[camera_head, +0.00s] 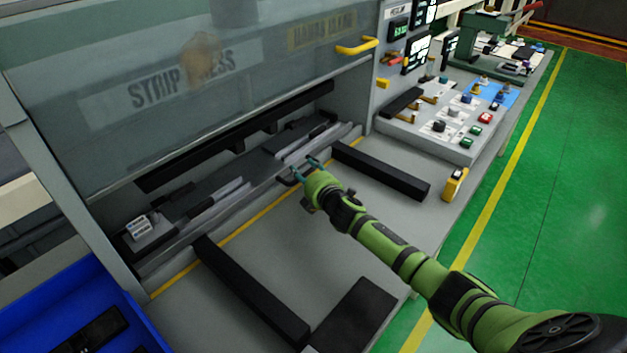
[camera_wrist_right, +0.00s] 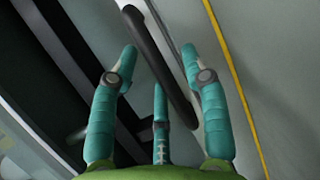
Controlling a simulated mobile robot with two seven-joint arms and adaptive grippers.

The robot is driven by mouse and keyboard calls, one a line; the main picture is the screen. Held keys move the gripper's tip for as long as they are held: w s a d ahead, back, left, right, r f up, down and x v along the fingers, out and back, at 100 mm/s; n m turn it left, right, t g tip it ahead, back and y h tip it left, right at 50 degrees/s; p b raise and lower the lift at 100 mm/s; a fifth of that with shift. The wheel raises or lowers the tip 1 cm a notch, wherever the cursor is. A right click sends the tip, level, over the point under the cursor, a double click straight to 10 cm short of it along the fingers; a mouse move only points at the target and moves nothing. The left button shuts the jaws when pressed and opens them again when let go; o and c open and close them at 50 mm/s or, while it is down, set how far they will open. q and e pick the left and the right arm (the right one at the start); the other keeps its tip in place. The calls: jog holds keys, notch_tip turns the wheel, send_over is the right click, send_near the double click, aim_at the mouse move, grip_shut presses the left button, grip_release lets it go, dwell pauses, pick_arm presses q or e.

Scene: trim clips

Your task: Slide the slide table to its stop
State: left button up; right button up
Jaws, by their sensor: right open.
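The slide table (camera_head: 240,207) looks to be the long grey and dark bed under the raised clear guard of the press, with dark and metal fixtures on it. A dark bar handle (camera_wrist_right: 160,65) sits at its front edge; in the head view it is small and partly covered by my fingers. My right gripper (camera_head: 303,170) is at this handle, its teal fingers open. In the right wrist view the handle runs slantwise between the spread fingertips of my gripper (camera_wrist_right: 165,62); whether they touch it I cannot tell. My left gripper is not in view.
Two black bars, one at left (camera_head: 250,290) and one at right (camera_head: 382,172), lie on the grey deck before a yellow line. A control panel (camera_head: 455,120) stands at the right. A blue bin (camera_head: 140,318) is at lower left. Green floor is clear at right.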

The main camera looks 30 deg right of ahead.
jog(key=s, duration=0.3)
jog(key=s+r, duration=0.1)
jog(key=s, duration=0.3)
jog(key=s+r, duration=0.1)
jog(key=s, duration=0.3)
jog(key=shift+s+a+r, duration=0.1)
jog(key=shift+a+r, duration=0.05)
